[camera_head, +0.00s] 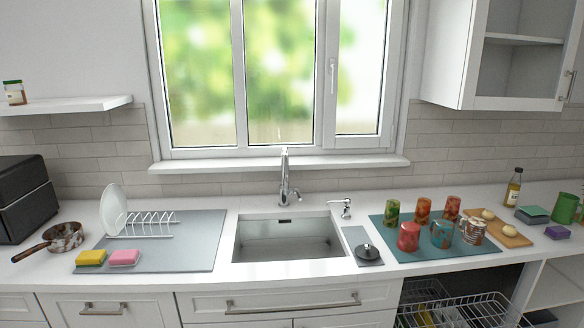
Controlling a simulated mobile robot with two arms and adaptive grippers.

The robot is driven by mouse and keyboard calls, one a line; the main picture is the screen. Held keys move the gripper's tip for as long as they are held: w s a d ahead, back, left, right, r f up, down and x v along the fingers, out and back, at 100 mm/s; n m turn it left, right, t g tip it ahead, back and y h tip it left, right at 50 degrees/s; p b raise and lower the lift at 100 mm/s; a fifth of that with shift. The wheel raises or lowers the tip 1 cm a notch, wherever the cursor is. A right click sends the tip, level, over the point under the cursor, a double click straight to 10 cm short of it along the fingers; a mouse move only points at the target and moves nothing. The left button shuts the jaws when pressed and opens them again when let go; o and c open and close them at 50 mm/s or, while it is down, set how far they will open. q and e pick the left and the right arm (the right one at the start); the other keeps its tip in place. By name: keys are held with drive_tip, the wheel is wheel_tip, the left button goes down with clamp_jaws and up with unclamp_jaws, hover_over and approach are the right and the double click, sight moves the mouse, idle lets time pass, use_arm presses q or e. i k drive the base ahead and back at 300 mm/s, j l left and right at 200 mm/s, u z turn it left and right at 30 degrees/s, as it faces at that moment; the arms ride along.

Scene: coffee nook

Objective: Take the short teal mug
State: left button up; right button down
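The short teal mug (442,235) stands upright on the dark teal mat (400,254) to the right of the sink. It is teal with reddish-brown patches. It is in the front row, between a short red mug (409,237) and a brown-and-white striped mug (473,231). Behind these stand a taller green cup (392,212), an orange cup (423,210) and a red cup (452,208). Neither of my grippers is in view.
A wooden board (510,238) with buns lies right of the mugs. A soap dispenser (346,208) and a dark round item (368,252) are left of the mat. An oil bottle (513,188) and green mug (565,208) stand farther right. Below, a wire basket (460,311) sticks out.

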sight(443, 234)
drive_tip(key=z, duration=1.6)
drive_tip(key=i+j+z, duration=0.3)
drive_tip(key=j, duration=0.2)
